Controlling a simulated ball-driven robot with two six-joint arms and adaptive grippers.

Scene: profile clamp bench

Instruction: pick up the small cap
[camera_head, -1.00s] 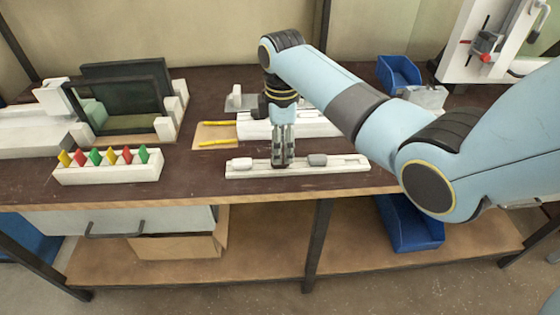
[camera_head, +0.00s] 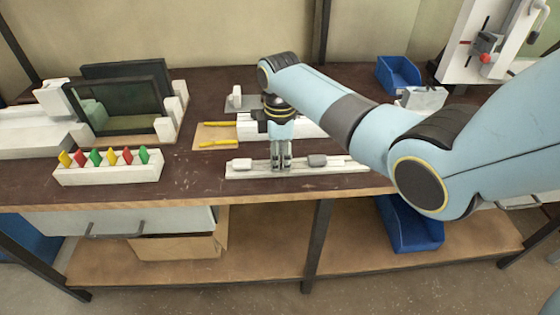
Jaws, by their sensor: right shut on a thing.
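My right gripper (camera_head: 281,167) points straight down at the white rail (camera_head: 347,167) near the bench's front edge. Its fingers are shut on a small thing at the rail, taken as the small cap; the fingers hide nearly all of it. A light block (camera_head: 242,164) sits on the rail to the left of the fingers, and a grey block (camera_head: 317,160) sits to their right. Both stand apart from the fingers. My left gripper is not in view.
A white rack (camera_head: 108,169) with several coloured pegs stands at the left. Behind the gripper are a board with yellow strips (camera_head: 219,143) and another white rail (camera_head: 308,126). A blue bin (camera_head: 399,74) stands at the back right. Bare bench lies left of the front rail.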

